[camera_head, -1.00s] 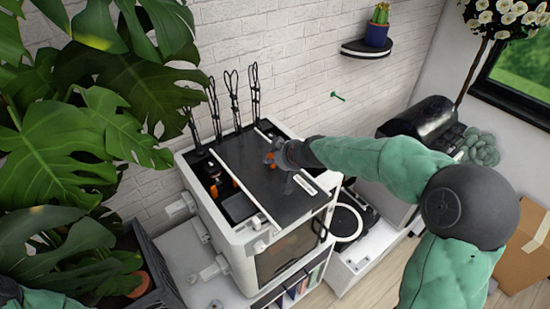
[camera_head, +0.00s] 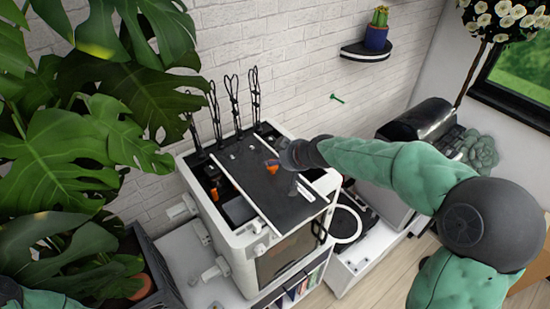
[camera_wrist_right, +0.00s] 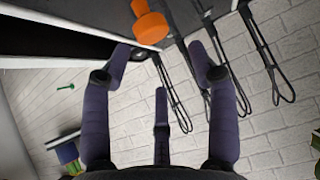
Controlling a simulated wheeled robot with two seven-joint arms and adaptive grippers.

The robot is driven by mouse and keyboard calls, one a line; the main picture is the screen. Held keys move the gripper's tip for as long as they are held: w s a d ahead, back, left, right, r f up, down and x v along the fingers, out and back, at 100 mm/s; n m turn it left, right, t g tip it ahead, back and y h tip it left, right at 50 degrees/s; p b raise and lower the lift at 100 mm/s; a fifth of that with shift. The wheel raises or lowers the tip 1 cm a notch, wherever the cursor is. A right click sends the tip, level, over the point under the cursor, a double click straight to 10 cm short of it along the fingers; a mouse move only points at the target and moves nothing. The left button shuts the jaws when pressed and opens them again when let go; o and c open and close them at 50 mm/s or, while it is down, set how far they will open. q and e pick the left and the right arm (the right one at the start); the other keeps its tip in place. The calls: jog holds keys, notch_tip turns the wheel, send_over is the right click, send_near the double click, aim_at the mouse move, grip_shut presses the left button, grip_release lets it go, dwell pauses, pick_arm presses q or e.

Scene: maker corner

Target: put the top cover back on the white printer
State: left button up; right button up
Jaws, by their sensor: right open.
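The white printer (camera_head: 237,243) stands against the brick wall. Its top cover (camera_head: 262,190), a dark flat panel with an orange knob (camera_head: 271,165), lies over the middle and right of the printer top. The left part of the top is open and shows the inside. The cover looks slightly skewed; whether its right edge is seated I cannot tell. My right gripper (camera_head: 283,158) is at the knob, from the right. In the right wrist view its fingers (camera_wrist_right: 160,50) are spread, with the orange knob (camera_wrist_right: 150,24) just beyond the fingertips. My left gripper is out of view.
Several black looped cables (camera_head: 233,102) rise along the printer's back edge. A large leafy plant (camera_head: 75,150) crowds the left. A spool (camera_head: 347,224) lies on the low cabinet at right. A wall shelf (camera_head: 366,52) holds a cactus (camera_head: 377,30).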

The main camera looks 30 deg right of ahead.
jog(key=v, duration=0.9)
jog(key=shift+s+b, duration=0.15)
jog(key=shift+b, duration=0.25)
